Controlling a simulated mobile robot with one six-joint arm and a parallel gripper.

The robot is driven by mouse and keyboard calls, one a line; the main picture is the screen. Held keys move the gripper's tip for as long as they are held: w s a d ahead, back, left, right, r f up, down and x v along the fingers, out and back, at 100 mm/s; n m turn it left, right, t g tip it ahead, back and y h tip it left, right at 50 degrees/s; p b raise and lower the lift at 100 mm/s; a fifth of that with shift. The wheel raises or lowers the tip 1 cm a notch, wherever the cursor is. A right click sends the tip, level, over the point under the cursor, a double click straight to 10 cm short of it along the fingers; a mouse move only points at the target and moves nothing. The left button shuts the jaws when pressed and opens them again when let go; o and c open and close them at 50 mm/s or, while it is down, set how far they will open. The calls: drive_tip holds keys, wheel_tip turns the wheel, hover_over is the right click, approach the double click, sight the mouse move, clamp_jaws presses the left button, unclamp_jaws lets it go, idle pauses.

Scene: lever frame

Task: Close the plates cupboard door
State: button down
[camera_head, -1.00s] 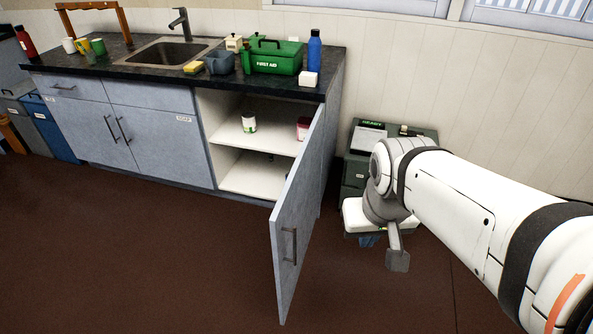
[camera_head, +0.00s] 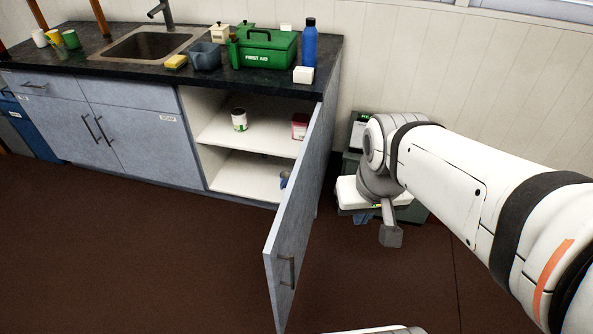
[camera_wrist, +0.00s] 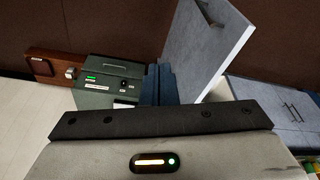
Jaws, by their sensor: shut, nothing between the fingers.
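The plates cupboard door (camera_head: 301,205) is a grey-blue panel standing wide open from the right end of the counter. Its metal bar handle (camera_head: 286,271) is near its free edge. The door (camera_wrist: 208,48) also shows in the wrist view, right of my fingers, with its handle (camera_wrist: 210,13) at the top. My gripper (camera_head: 363,216) is to the right of the door, apart from it, and partly hidden behind my wrist. In the wrist view its dark blue fingers (camera_wrist: 158,84) are together and empty.
The open cupboard (camera_head: 240,172) holds a can (camera_head: 239,119), a red-and-white container (camera_head: 299,126) and a blue item (camera_head: 284,178). A dark green cabinet (camera_wrist: 112,82) stands against the wall on my gripper's far side. The brown floor left of the door is clear.

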drive_tip(key=w+d+f+m+g+y+b, duration=0.1)
drive_tip(key=w+f+m+g+y+b, duration=0.45)
drive_tip(key=f, duration=0.75)
drive_tip(key=w+d+f+m+t+y+b, duration=0.1)
drive_tip(key=w+f+m+y, duration=0.25)
drive_tip(key=f+m, duration=0.75)
drive_tip(key=s+a+f+n+b, duration=0.1)
drive_tip(key=s+a+f, duration=0.1)
drive_tip(key=a+f, duration=0.7)
drive_tip(key=shift+a+b, duration=0.3)
drive_tip(key=shift+a, duration=0.65)
drive_tip(key=shift+n+g, duration=0.25)
